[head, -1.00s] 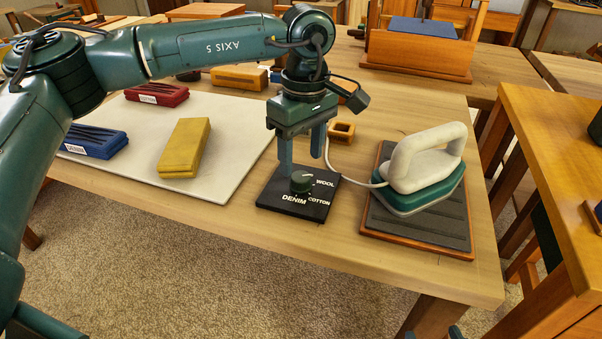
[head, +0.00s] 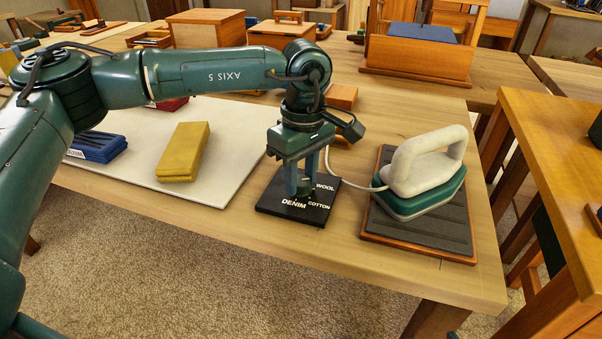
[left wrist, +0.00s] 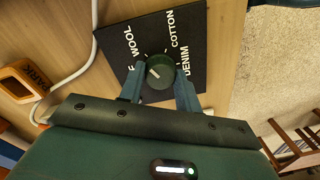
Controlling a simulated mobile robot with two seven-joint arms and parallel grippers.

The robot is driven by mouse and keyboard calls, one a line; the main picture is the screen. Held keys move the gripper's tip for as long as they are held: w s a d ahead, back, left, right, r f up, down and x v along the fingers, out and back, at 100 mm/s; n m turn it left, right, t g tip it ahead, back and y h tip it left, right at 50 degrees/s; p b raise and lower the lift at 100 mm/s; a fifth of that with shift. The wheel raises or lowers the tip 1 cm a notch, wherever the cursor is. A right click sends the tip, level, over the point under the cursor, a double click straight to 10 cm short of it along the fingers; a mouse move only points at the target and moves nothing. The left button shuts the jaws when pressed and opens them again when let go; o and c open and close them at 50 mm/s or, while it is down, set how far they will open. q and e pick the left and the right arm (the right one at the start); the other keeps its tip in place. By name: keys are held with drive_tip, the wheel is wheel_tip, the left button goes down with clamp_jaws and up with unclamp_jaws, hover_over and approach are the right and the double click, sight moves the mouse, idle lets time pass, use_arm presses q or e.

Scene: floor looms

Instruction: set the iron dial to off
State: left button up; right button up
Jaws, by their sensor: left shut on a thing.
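The iron dial (head: 305,191) is a dark green round knob on a black plate (head: 270,206) lettered WOOL, COTTON and DENIM. My left gripper (head: 306,190) points down over the plate and is shut on the knob. In the left wrist view the dial (left wrist: 158,70) sits between the two fingertips (left wrist: 158,90). Its white mark points up-left in that view, roughly between WOOL and a partly hidden label ending in F. I cannot tell its exact setting. The iron (head: 425,170), white-handled with a green base, rests on a grey pad. My right gripper is not in view.
A white cord (head: 345,184) runs from the iron past the plate. The iron's wood-edged pad (head: 440,232) lies right of the plate. A yellow block (head: 184,152) and a blue block (head: 96,146) lie on a pale board (head: 226,160) to the left. The table front is clear.

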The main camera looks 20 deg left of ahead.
use_arm(q)
drive_tip(key=c, duration=0.3)
drive_tip(key=shift+c, duration=0.2)
drive_tip(key=shift+n, duration=0.4)
drive_tip(key=n, duration=0.4)
drive_tip(key=shift+n, duration=0.4)
drive_tip(key=n, duration=0.6)
drive_tip(key=shift+f+n+h, duration=0.1)
drive_tip(key=shift+n+h, duration=0.2)
drive_tip(key=o, duration=1)
drive_tip(key=shift+c, duration=0.2)
